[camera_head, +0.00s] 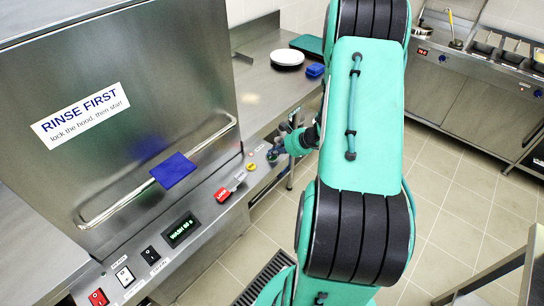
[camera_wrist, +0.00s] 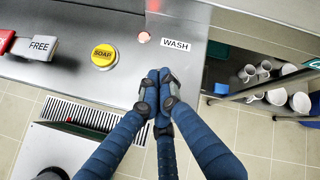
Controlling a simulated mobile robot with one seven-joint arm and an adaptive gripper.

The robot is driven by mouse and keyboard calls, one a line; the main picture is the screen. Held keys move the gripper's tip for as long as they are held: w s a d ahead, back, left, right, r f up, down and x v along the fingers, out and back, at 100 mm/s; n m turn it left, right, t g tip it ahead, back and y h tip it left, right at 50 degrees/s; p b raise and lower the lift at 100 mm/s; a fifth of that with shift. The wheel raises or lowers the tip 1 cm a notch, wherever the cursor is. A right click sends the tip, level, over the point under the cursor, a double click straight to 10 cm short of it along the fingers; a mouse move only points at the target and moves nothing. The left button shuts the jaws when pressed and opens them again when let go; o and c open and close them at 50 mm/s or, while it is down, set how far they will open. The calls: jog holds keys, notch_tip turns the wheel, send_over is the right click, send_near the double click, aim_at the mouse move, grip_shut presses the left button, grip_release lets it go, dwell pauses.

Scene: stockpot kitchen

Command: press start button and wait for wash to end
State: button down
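The dishwasher hood (camera_head: 125,105) is down, with a sign reading "RINSE FIRST, lock the hood, then start". The display (camera_head: 181,230) on the front panel is lit green and appears to read "WASH" with a seconds count. My gripper (camera_head: 280,150) is at the right end of the panel. In the wrist view my gripper's fingers (camera_wrist: 160,76) are together, with nothing seen between them, by the "WASH" label (camera_wrist: 175,44). The button there is hidden by the fingers; I cannot tell contact. The yellow SOAP button (camera_wrist: 103,56) is left of the fingers.
A red lock piece (camera_head: 222,194) and a grey piece marked FREE (camera_wrist: 40,47) are on the panel. Rocker switches (camera_head: 124,276) sit at its left end. A blue pad (camera_head: 173,170) is on the hood handle. Cups (camera_wrist: 262,68) stand on a shelf at right.

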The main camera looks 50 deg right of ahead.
dwell(0.6)
jog(key=shift+r+p, duration=0.4)
jog(key=shift+r, duration=0.4)
jog(key=shift+r+p, duration=1.45)
jog(key=shift+r, duration=1.05)
jog(key=shift+a, duration=0.1)
